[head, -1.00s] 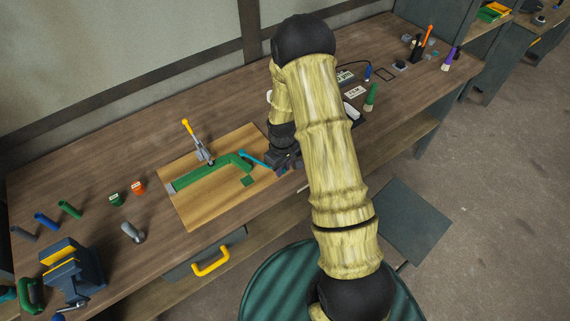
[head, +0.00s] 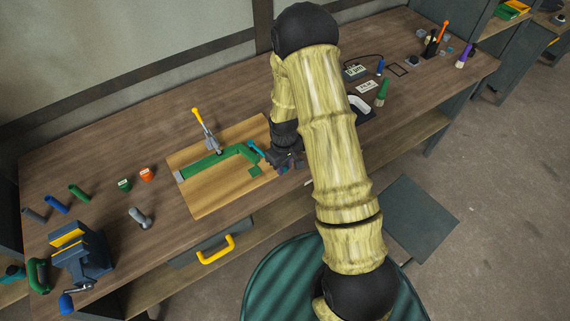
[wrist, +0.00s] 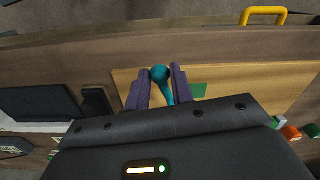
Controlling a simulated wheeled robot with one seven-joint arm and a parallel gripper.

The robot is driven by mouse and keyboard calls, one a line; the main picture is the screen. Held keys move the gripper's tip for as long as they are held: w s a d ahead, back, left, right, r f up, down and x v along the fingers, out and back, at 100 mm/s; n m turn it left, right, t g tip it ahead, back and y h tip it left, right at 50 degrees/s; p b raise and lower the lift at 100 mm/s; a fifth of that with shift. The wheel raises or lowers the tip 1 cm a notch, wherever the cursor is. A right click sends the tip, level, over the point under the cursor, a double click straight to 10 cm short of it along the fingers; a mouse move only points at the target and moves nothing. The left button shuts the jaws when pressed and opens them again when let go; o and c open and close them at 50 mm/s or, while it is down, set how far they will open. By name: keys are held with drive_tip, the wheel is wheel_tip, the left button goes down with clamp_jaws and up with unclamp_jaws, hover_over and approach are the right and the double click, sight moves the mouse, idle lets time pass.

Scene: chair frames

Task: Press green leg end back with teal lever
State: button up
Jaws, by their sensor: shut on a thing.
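The long green leg (head: 208,164) lies on a light wooden board (head: 215,198), with its bent end (head: 248,152) at the board's right side. The teal lever (head: 256,147) reaches from beside that bent end to my gripper (head: 288,163); I cannot tell if lever and leg touch. In the wrist view my gripper (wrist: 160,85) is shut on the teal lever (wrist: 160,74), whose round end sits between the two dark fingers. A small green square (head: 254,171) is on the board near the bent end.
A toggle clamp with a yellow handle (head: 199,117) stands at the leg's back side. An orange pot (head: 147,174), a green pot (head: 124,184) and a vise (head: 80,252) are on the left. A yellow drawer handle (head: 216,250) projects in front.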

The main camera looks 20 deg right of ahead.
drive_tip(key=shift+s+a, duration=0.3)
drive_tip(key=shift+a, duration=0.45)
drive_tip(key=shift+s+a, duration=0.3)
drive_tip(key=shift+a, duration=0.4)
drive_tip(key=shift+s+a, duration=0.3)
drive_tip(key=shift+a, duration=0.45)
drive_tip(key=shift+s+a, duration=0.2)
drive_tip(key=shift+a, duration=0.85)
drive_tip(key=o, duration=0.9)
drive_tip(key=shift+c, duration=0.2)
wheel_tip(320, 180, up, 17)
drive_tip(key=b, duration=0.3)
drive_tip(key=shift+r, duration=0.15)
